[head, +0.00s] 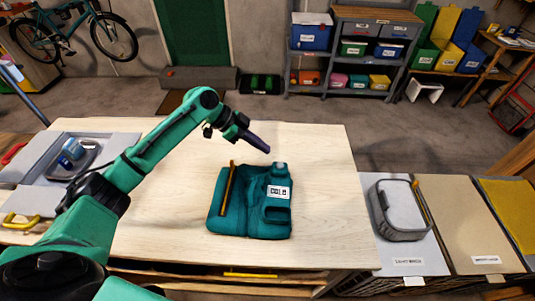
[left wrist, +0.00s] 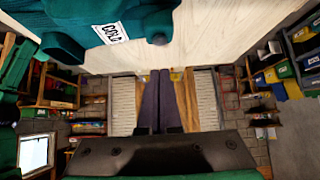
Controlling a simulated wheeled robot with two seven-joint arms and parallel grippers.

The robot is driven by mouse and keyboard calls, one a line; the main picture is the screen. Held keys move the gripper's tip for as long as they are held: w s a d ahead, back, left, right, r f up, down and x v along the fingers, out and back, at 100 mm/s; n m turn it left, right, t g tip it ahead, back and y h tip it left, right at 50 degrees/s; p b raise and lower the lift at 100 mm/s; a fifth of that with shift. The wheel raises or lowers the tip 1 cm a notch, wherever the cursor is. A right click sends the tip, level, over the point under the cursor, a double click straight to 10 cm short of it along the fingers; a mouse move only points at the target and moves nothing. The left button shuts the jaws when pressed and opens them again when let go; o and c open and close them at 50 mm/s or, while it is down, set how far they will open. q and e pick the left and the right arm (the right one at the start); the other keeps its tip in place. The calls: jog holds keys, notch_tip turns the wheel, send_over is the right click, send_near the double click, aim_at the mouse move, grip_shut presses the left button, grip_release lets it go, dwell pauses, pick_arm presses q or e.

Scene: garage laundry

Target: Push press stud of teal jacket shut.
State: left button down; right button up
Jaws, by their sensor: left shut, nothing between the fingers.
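The teal jacket (head: 238,212) lies folded on the pale wooden table, with a white label, a yellow-brown strip along its left side and a small pale round piece (head: 281,166) at its top right, which may be the press stud. In the left wrist view the jacket (left wrist: 80,32) fills the upper left, with its label readable in part and a round teal knob beside it. My left gripper (head: 268,150) is shut and empty, above the table just beyond the jacket's top edge, apart from it. Its closed dark fingers (left wrist: 160,75) show in the left wrist view. My right gripper is out of view.
The wooden table (head: 325,200) is clear around the jacket. A grey tray with a blue item (head: 72,152) stands at the left. Shelves with boxes (head: 352,50) stand behind.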

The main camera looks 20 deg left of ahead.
pick_arm(q)
jog(key=v, duration=0.2)
jog(key=b+v, duration=0.1)
jog(key=v, duration=0.2)
jog(key=shift+r, duration=0.45)
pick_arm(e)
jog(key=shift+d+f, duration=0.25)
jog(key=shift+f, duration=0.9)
pick_arm(q)
jog(key=shift+w+d+r, duration=0.1)
